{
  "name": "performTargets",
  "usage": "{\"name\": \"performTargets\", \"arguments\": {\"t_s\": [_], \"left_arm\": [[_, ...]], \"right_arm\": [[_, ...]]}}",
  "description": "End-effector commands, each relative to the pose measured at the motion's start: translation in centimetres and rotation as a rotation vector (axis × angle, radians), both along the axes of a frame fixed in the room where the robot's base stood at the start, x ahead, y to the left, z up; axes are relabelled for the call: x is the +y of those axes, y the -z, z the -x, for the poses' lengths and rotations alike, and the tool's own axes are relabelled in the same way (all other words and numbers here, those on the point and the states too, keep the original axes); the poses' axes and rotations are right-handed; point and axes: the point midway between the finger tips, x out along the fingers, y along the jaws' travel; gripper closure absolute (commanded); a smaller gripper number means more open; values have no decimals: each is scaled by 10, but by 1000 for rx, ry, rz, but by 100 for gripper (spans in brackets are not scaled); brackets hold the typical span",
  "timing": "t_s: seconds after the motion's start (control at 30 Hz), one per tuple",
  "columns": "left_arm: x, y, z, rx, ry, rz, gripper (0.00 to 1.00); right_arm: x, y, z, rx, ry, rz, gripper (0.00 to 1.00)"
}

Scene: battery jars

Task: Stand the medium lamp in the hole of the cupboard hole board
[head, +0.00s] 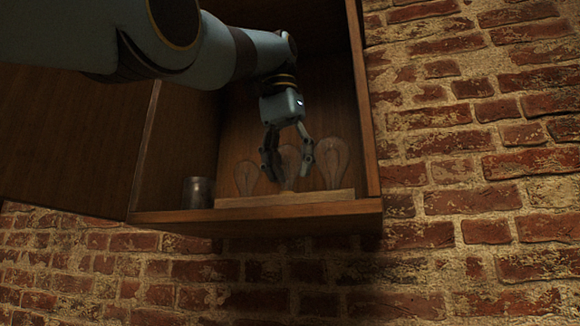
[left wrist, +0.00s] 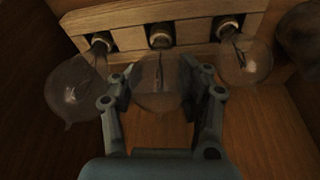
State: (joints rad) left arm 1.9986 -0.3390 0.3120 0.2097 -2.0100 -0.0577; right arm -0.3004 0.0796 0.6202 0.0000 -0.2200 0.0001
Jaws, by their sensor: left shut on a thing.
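The medium lamp (head: 290,158), a clear glass bulb, is upright at the middle of the wooden hole board (head: 285,199) in the cupboard. My left gripper (head: 288,172) is shut on it, with one finger on each side of the glass. In the left wrist view the lamp (left wrist: 158,72) lies between the fingers, and its dark base meets the middle place of the board (left wrist: 200,14). How deep the base sits cannot be told. My right gripper is not in view.
A smaller lamp (head: 246,178) stands at the board's left and a larger lamp (head: 333,163) at its right, both close to my fingers. A dark metal jar (head: 198,192) stands left of the board. The cupboard (head: 300,213) has side walls close by.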

Motion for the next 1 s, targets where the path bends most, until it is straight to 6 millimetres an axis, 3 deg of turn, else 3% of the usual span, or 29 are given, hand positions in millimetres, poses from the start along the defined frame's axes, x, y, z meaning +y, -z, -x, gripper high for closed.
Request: {"name": "performTargets", "arguments": {"t_s": [0.1, 0.13, 0.37, 0.83, 1.0], "left_arm": [[0, -1, 0, -1, 0, 0, 96], [0, -1, 0, -1, 0, 0, 56], [0, -1, 0, 0, 0, 0, 26], [0, -1, 0, 0, 0, 0, 24], [0, -12, 0, 0, 0, 0, 24]], "right_arm": [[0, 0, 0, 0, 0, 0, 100], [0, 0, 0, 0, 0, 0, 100], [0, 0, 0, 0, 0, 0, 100], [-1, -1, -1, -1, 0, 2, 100], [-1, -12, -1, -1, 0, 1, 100]]}}
